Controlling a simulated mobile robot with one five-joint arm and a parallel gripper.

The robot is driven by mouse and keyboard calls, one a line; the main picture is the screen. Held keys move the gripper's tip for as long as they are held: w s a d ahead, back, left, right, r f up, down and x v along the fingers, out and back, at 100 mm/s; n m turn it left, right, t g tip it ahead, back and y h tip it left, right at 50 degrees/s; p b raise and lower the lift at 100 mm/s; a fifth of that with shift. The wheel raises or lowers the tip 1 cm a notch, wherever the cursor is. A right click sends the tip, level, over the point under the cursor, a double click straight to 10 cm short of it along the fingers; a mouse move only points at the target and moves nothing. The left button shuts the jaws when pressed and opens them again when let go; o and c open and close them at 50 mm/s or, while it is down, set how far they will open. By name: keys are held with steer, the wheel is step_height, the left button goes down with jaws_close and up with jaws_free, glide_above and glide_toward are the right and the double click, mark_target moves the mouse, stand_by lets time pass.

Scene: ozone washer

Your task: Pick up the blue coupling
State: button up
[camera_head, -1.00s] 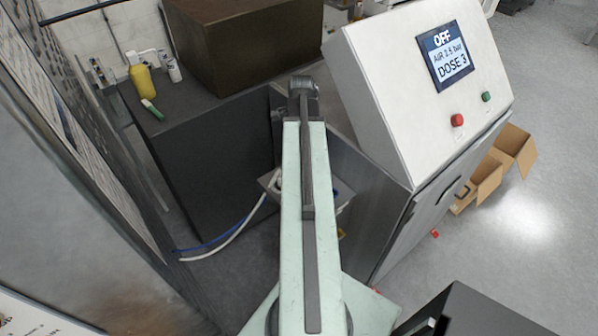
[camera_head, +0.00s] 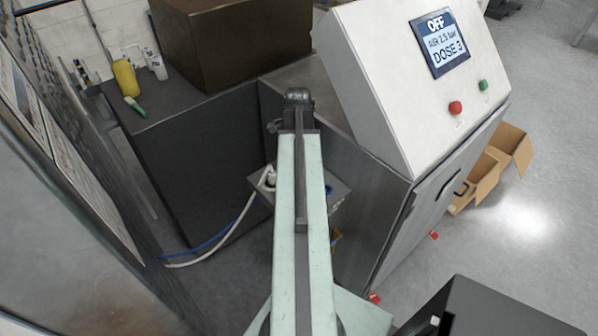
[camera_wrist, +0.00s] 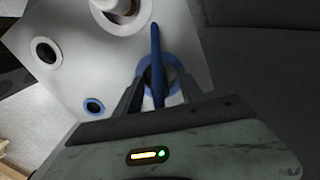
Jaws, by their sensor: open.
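In the wrist view the blue coupling (camera_wrist: 157,68) stands out as a narrow blue piece over a blue-ringed port with a pale rim. My gripper (camera_wrist: 161,80) is open, with one dark finger on each side of the blue piece. I cannot tell whether either finger touches it. The front plate (camera_wrist: 75,60) carries the ports. In the head view my arm hides the blue coupling and my gripper. The thin blue hose (camera_head: 208,243) runs down to the left there.
A white coupling (camera_wrist: 118,8) sits at the top of the plate, near a dark white-ringed port (camera_wrist: 45,50) and a small blue-ringed port (camera_wrist: 93,106). A steel cabinet with a control panel (camera_head: 437,43) stands right. A dark bench (camera_head: 200,150) stands left.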

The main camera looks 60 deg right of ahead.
jaws_close()
steer(key=shift+r+p, duration=0.15)
steer(key=shift+p, duration=0.15)
